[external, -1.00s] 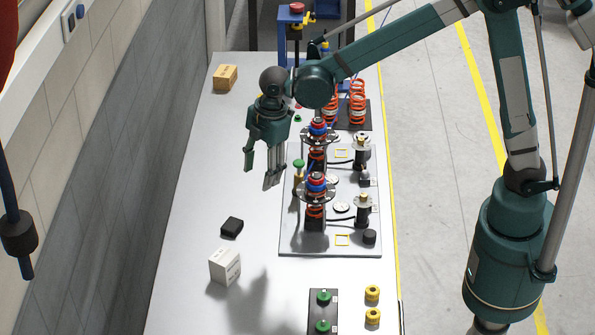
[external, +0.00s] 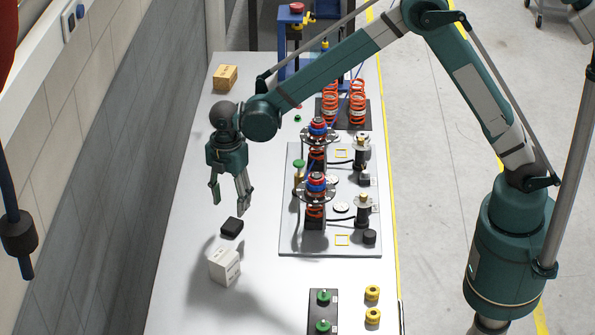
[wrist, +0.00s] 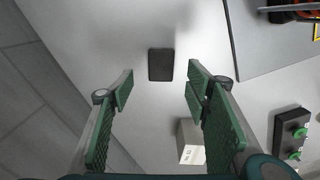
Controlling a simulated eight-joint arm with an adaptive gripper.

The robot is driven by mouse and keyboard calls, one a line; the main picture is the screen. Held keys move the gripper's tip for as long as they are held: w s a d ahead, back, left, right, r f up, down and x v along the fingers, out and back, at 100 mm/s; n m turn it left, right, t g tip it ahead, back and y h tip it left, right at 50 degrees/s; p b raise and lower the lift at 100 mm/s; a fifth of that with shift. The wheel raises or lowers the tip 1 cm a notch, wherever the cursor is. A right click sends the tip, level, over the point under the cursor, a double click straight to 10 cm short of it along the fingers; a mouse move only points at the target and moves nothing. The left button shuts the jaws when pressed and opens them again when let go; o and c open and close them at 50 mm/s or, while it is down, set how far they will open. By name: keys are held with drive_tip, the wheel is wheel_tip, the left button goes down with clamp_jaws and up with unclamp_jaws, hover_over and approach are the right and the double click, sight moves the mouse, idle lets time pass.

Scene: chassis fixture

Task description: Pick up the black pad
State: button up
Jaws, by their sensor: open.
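The black pad (external: 232,227) is a small dark block lying flat on the light table, left of the chassis plate. In the wrist view the pad (wrist: 161,65) lies ahead of the fingertips and between their lines, with nothing covering it. My gripper (external: 229,207) is open and empty. It points down above the table, a little above and behind the pad in the external view. Its green-padded fingers (wrist: 160,82) stand wide apart in the wrist view, and neither appears to touch the pad.
A white box (external: 224,267) stands close to the pad on its near side. The chassis plate (external: 300,247) with upright spring assemblies is to the right. A cardboard box (external: 225,77) sits at the far left. A dark block with green knobs (external: 323,312) is at the near right.

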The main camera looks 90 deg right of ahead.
sight(232, 223)
drive_tip(key=shift+f, duration=0.1)
idle(0.3)
drive_tip(key=shift+f, duration=1.25)
drive_tip(key=shift+s+f, duration=0.1)
drive_tip(key=shift+f, duration=2.55)
drive_tip(key=c, duration=1)
